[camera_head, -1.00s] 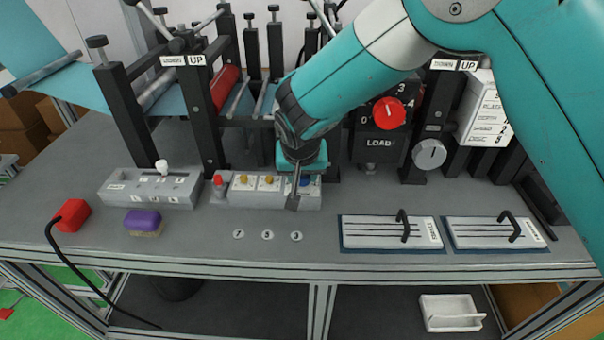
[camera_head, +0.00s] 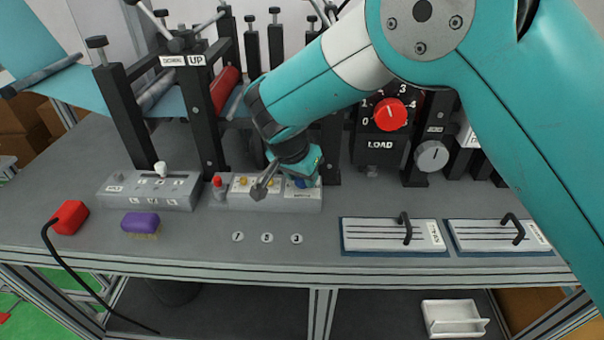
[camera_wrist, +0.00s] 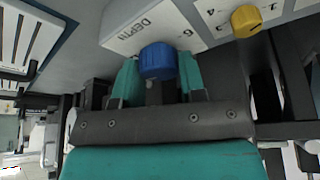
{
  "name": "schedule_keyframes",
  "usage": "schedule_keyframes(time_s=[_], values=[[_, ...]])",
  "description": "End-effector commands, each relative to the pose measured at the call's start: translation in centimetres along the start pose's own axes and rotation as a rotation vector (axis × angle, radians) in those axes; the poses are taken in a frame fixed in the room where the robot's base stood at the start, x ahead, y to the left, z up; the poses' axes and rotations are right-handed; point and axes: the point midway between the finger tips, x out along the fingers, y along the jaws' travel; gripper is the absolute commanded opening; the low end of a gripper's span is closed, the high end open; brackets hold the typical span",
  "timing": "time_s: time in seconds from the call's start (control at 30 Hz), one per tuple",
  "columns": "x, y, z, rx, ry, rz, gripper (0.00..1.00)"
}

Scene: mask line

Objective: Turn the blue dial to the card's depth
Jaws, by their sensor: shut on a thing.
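The blue dial (camera_wrist: 158,61) sits on a light panel marked DEPTH (camera_wrist: 140,28) in the wrist view. My gripper (camera_wrist: 158,78) is shut on it, with one teal finger on each side. One digit shows beside the dial; its pointer mark cannot be made out. In the head view my gripper (camera_head: 308,170) is tilted over the right end of the grey dial box (camera_head: 262,202), and a little blue shows there. A white card (camera_head: 466,135) at the back right is mostly hidden behind my arm, its text unreadable.
Yellow dials (camera_head: 241,181) and a red-topped part (camera_head: 218,183) are left of my gripper. A red dial (camera_head: 390,114) and grey dial (camera_head: 431,155) stand behind. Handled plates (camera_head: 380,235) lie front right. The bench front has free room around the numbered discs (camera_head: 267,238).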

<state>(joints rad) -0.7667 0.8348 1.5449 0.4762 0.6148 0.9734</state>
Motion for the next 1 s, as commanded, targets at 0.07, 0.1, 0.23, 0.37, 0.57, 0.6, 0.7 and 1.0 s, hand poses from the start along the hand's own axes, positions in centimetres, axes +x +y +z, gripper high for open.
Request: schedule_keyframes(time_s=[0.07,0.1,0.23,0.37,0.57,0.6,0.7,1.0], values=[[0.0,0.0,0.0,0.004,0.0,0.001,0.14],[0.0,0.0,0.0,0.004,0.0,0.001,0.14],[0.0,0.0,0.0,0.004,0.0,0.001,0.14],[0.0,0.0,0.0,0.003,0.0,0.001,0.14],[0.0,0.0,0.0,0.002,0.0,0.001,0.62],[0.0,0.0,0.0,0.002,0.0,0.001,0.62],[0.0,0.0,0.0,0.002,0.0,0.001,0.62],[-3.1,-0.1,0.1,0.001,0.0,-0.003,0.62]])
